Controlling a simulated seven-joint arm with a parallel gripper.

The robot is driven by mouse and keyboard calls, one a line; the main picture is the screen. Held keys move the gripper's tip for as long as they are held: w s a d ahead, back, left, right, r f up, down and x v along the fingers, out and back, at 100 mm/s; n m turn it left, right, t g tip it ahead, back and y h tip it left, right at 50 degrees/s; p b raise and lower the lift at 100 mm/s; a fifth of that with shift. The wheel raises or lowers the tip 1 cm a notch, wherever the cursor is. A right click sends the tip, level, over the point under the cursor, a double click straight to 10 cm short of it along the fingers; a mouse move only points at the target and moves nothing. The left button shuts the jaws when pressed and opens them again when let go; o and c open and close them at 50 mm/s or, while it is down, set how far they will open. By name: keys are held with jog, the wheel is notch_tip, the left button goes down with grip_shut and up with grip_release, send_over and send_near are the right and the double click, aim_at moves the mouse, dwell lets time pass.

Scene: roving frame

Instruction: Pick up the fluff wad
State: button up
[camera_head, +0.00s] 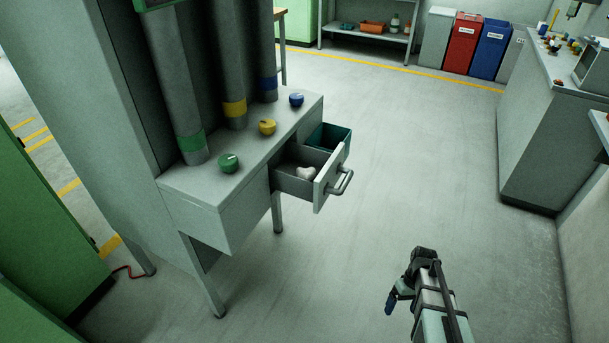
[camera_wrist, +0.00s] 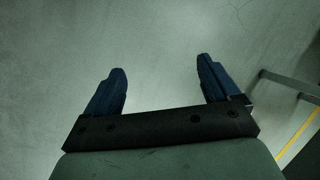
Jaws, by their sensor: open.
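The fluff wad (camera_head: 306,173) is a small white, lumpy thing lying inside an open grey drawer (camera_head: 292,186) in the head view. The drawer sticks out from the grey bench (camera_head: 200,182), with its handle (camera_head: 341,182) facing right. My gripper (camera_wrist: 162,88) is open and empty in the wrist view, its two dark blue fingers apart over bare floor. In the head view my gripper (camera_head: 391,301) is at the lower right, well apart from the drawer and the wad. The wad does not show in the wrist view.
A teal bin (camera_head: 335,135) is just behind the drawer. Green, yellow and blue round knobs (camera_head: 229,163) sit on the bench top before upright tubes (camera_head: 235,75). A counter (camera_head: 545,120) stands at the right. The floor (camera_head: 420,150) between is clear.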

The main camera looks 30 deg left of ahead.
jog(key=w+a+r+n+t, duration=0.2)
jog(key=w+a+r+n, duration=0.2)
jog(key=w+a+r, duration=0.8)
notch_tip(320, 180, up, 32)
jog(key=f+n+t, duration=0.1)
jog(key=n+t, duration=0.1)
jog(key=n, duration=0.4)
send_over(305, 169)
jog(key=f, duration=0.6)
jog(key=shift+s, duration=0.25)
jog(key=shift+w+f, duration=0.2)
jog(key=shift+f, duration=3.1)
jog(key=c, duration=1.1)
jog(key=shift+c, duration=0.2)
